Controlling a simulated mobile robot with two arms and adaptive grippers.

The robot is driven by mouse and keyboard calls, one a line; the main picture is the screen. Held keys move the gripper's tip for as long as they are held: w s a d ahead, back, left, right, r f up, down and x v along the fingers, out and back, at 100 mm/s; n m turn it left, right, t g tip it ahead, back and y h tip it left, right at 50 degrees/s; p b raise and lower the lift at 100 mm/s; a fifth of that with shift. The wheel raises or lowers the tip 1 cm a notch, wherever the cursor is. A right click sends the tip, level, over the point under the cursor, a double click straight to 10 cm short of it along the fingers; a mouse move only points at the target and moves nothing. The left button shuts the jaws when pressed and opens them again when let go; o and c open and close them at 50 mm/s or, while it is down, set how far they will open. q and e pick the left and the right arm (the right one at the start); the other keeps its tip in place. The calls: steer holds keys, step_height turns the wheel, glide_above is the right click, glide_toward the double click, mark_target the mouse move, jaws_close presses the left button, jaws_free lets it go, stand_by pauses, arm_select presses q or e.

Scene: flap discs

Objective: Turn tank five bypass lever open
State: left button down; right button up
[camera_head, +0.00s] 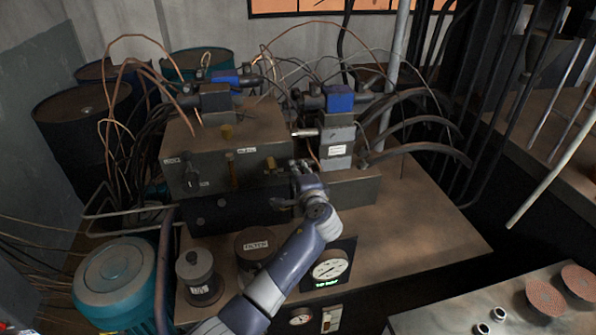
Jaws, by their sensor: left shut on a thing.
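A large hydraulic tank block (240,148) stands on the brown bench, with small labels and fittings on its front face. A black lever (191,173) and a thin orange-brown gauge or handle (232,172) show on that face. My left gripper (298,178) is at the right end of the face, shut on a lever. The lever is mostly hidden by the gripper, and its label and angle cannot be read. My right gripper is not in view.
Blue-capped valves (340,100) and black hoses (415,125) stand behind and right of the gripper. A filter cap (253,245), a round gauge (330,268) and a teal motor (115,280) are in front. The bench's right side (425,235) is clear. Flap discs (546,298) lie lower right.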

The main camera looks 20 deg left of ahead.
arm_select(q)
steer(key=shift+s+f, duration=0.1)
steer(key=shift+f, duration=0.2)
steer(key=c, duration=1.3)
jaws_free()
steer(key=shift+r, duration=0.15)
steer(key=v, duration=1.2)
